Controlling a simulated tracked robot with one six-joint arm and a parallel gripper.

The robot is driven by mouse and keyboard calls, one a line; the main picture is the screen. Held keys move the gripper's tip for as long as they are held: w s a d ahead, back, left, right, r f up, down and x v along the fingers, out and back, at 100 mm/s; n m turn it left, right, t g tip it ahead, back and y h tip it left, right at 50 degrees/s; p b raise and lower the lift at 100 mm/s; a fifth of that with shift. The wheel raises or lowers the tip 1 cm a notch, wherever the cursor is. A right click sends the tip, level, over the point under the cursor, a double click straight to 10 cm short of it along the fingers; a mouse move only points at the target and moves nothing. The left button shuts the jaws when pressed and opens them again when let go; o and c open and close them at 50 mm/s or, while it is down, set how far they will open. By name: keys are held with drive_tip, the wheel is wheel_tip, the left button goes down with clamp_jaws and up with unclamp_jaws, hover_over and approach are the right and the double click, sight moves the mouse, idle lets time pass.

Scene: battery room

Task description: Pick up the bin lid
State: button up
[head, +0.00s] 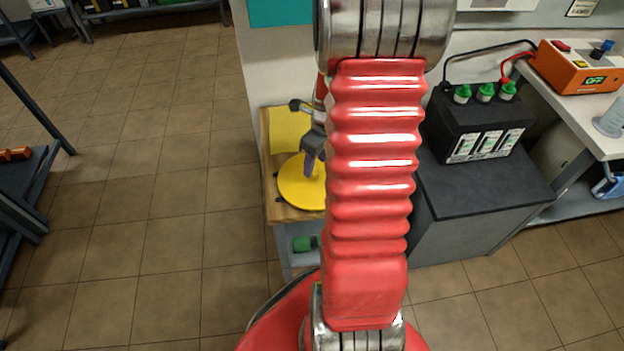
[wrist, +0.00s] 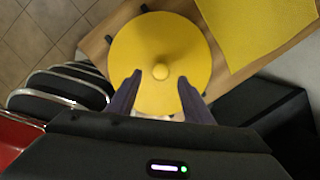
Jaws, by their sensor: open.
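The bin lid is a round yellow disc with a small round knob at its centre. It lies on a wooden-topped bench in the head view, where the lid (head: 299,190) is partly covered by my arm and gripper. In the wrist view the lid (wrist: 136,52) fills the upper middle. My gripper (wrist: 160,74) is open, its two dark fingers pointing at the lid with the knob between their tips. The fingers look apart from the knob; how high they are above the lid I cannot tell. My gripper also shows in the head view (head: 309,170).
A yellow sheet (wrist: 262,32) lies on the wooden top (head: 266,150) beside the lid. A black battery (head: 478,125) with green caps stands on a dark cabinet to the right, wired to an orange charger (head: 575,68). The tiled floor at left is mostly open.

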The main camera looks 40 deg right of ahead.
drive_tip(key=shift+w+f, duration=0.25)
drive_tip(key=shift+f, duration=0.95)
drive_tip(key=shift+w+f, duration=0.2)
drive_tip(key=shift+f, duration=0.95)
drive_tip(key=shift+c, duration=0.4)
clamp_jaws()
drive_tip(key=shift+r, duration=0.15)
wheel_tip(320, 180, up, 10)
